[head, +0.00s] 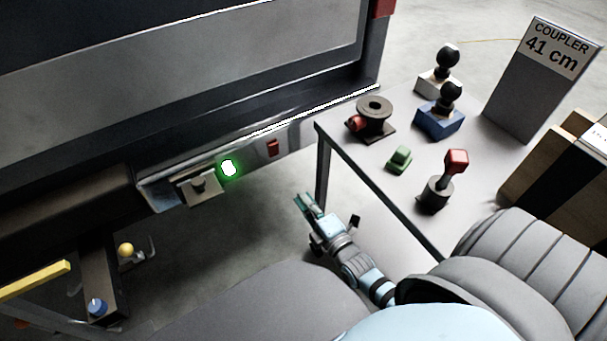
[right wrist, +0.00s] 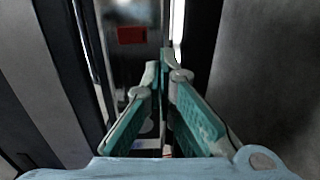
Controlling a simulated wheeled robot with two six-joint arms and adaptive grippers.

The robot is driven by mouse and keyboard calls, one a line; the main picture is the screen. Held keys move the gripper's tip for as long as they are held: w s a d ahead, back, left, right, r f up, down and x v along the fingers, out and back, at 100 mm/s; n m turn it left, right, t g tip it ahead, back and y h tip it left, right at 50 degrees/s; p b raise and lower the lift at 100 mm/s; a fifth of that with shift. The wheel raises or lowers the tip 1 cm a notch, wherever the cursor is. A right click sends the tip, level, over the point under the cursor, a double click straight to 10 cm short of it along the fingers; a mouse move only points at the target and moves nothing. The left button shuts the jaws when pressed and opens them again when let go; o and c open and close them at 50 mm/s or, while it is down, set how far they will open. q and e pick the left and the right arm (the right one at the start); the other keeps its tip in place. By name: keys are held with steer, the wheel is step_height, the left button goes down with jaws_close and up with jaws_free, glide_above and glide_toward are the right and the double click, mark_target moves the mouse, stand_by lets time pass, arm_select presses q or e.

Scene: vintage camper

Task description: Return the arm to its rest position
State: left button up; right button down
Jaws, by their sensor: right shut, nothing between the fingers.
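My right gripper (head: 308,203) hangs in the gap between the camper and the grey table, near the table's front left leg. It is shut and empty, touching nothing that I can see. In the right wrist view its two teal fingers (right wrist: 158,72) meet at the tips, in front of the camper's bumper. The rest of my right arm runs back to the lower right in the head view. My left gripper is not in the head view.
The grey table (head: 393,205) holds several parts, including a black spool (head: 374,112) and a red-knobbed lever (head: 456,163). A sign (head: 548,65) reads "COUPLER 41 cm". The camper's bumper carries a lit green lamp (head: 229,168) and a red light (head: 272,148). Bare floor lies between.

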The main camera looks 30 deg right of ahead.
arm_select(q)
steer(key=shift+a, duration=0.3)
